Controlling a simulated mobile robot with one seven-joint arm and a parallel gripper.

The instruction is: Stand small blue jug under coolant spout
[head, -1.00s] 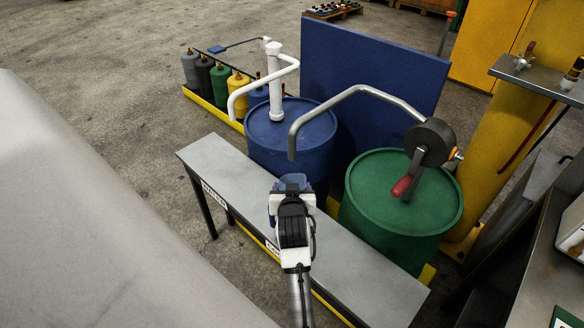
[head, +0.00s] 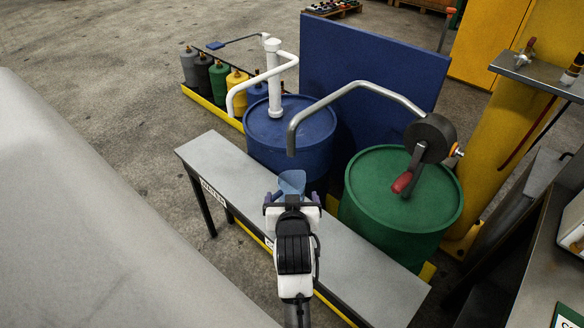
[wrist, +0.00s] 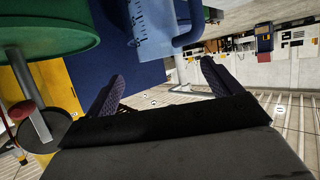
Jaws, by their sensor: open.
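The small blue jug (head: 292,182), pale and see-through, stands upright on the bench just beyond my gripper. In the head view it lies directly below the open end of the grey metal spout (head: 291,148) that arches from the green drum. The wrist view shows the jug's marked wall (wrist: 148,30) and its handle (wrist: 190,30). My gripper (head: 292,198) is open, its fingers apart on either side and drawn back from the jug. In the wrist view the fingertips (wrist: 163,72) hold nothing. The jug's base is hidden.
The narrow grey bench (head: 225,165) carries labels on its front edge, too small to read surely. Behind stand a blue drum (head: 290,130) with a white pump spout (head: 240,90), and a green drum (head: 405,215) with a crank. The bench's left end is clear.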

